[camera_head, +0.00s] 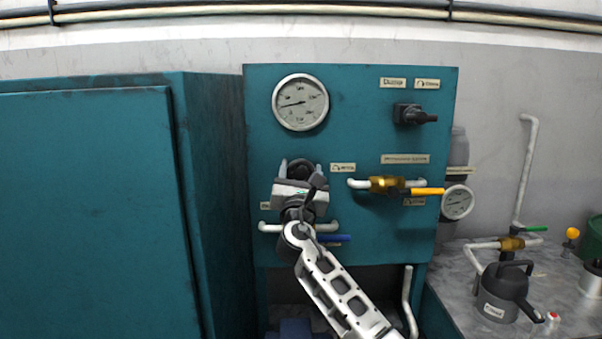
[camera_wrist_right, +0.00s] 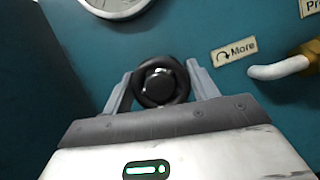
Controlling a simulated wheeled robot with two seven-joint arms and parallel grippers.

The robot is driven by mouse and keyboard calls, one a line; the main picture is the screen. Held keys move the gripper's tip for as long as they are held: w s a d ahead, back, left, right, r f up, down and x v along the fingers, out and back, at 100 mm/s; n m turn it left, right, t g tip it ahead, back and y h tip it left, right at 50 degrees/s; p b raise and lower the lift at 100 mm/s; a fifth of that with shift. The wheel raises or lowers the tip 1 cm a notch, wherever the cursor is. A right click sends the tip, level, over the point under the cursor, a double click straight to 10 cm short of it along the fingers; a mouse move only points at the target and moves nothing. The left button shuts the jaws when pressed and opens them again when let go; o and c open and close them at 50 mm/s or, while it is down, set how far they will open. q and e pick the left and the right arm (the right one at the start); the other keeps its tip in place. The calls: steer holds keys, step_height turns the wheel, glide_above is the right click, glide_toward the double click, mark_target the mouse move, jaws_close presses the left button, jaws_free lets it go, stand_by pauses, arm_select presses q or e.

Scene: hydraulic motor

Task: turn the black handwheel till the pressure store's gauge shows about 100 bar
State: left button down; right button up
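The black handwheel (camera_wrist_right: 158,86) sits on the teal panel; in the head view (camera_head: 300,167) it is partly hidden by my right gripper (camera_head: 300,172). In the right wrist view my right gripper (camera_wrist_right: 159,70) has one finger on each side of the wheel, both tips appearing to touch its rim. A large round gauge (camera_head: 300,102) is above the wheel, its needle pointing left and slightly down. A smaller gauge (camera_head: 457,202) is right of the panel; its reading is too small to tell. I cannot tell which is the pressure store's. My left gripper is out of view.
A "More" label with a curved arrow (camera_wrist_right: 234,52) is right of the wheel. A blue lever (camera_head: 334,238) is below.

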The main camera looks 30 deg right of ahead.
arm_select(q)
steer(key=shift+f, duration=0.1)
arm_select(e)
steer(key=shift+f+m+g+h+b, duration=0.15)
steer(key=shift+m+g+h+b, duration=0.2)
steer(key=shift+m, duration=0.35)
steer(key=shift+m+g+b, duration=0.25)
steer(key=shift+m+b, duration=0.3)
steer(key=shift+m, duration=0.35)
steer(key=m+g+b, duration=0.1)
steer(key=m, duration=0.1)
steer(key=m+g+h, duration=0.1)
steer(key=m, duration=0.1)
steer(key=shift+m+h+b, duration=0.25)
steer(key=shift+m+b, duration=0.15)
steer(key=m+g+b, duration=0.1)
steer(key=m+g, duration=0.1)
steer(key=m, duration=0.2)
steer(key=m+g, duration=0.1)
steer(key=m, duration=0.3)
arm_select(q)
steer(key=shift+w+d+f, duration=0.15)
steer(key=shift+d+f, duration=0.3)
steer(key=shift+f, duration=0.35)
arm_select(e)
steer(key=shift+m+g, duration=0.3)
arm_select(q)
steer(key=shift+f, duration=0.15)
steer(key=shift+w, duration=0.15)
